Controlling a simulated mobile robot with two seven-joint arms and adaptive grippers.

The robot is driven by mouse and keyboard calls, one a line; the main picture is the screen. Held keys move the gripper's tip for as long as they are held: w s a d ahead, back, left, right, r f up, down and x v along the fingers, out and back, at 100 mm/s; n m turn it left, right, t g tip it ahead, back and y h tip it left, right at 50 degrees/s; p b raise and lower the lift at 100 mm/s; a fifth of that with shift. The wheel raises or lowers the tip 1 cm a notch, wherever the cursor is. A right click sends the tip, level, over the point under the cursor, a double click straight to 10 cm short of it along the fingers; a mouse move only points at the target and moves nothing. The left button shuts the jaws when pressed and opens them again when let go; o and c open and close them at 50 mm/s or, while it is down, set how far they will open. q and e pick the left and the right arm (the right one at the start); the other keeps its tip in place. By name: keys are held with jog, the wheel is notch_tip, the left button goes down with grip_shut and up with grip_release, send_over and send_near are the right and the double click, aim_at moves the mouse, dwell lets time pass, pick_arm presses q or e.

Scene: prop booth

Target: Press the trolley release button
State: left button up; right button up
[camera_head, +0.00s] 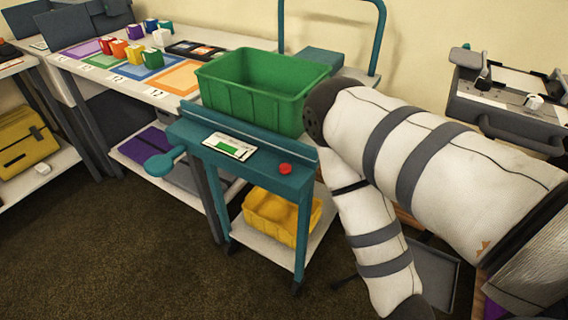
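The red button (284,168) sits on the right part of the front ledge of a teal trolley (250,168). It is round, small and unobstructed from this view. A white card with a green patch (230,146) lies on the same ledge to its left. A white padded arm of mine comes in from the right, bends at a dark joint beside the trolley, and runs down past the trolley's right side. Its gripper is not visible. My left arm and gripper are not in view. Nothing visible touches the button.
A green bin (255,104) stands on the trolley top and a yellow bin (279,217) on its lower shelf. A teal paddle (161,164) sticks out left. A table with coloured mats (179,77) and several blocks stands behind. The carpet (120,245) in front is clear.

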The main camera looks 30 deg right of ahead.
grip_shut()
dwell(1.4)
